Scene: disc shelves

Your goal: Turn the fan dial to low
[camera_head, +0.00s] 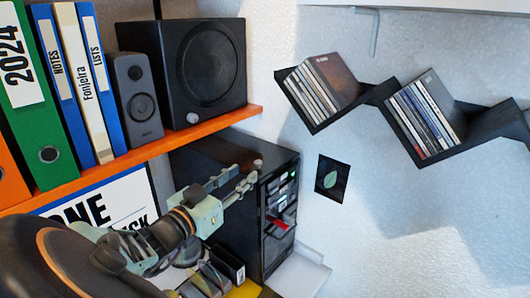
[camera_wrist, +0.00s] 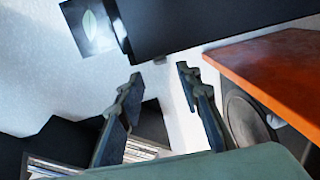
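The black tower unit (camera_head: 215,160) stands under the orange shelf in the head view. Its narrow front panel (camera_head: 280,215) faces right and has small green lights, a red part and several small controls. I cannot tell which control is the fan dial or how it is set. My gripper (camera_head: 253,175) reaches across the tower's side, with its fingertips near the panel's upper left edge. In the wrist view, my gripper (camera_wrist: 159,74) has its two fingers apart with nothing between them. The tower (camera_wrist: 215,22) fills the top of that view; its controls do not show there.
The orange shelf (camera_head: 200,135) holds binders (camera_head: 50,130), a small speaker (camera_head: 138,95) and a large speaker (camera_head: 205,65) above my arm. A leaf picture (camera_head: 331,179) hangs right of the tower. Black zigzag shelves (camera_head: 380,92) with discs are higher on the wall.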

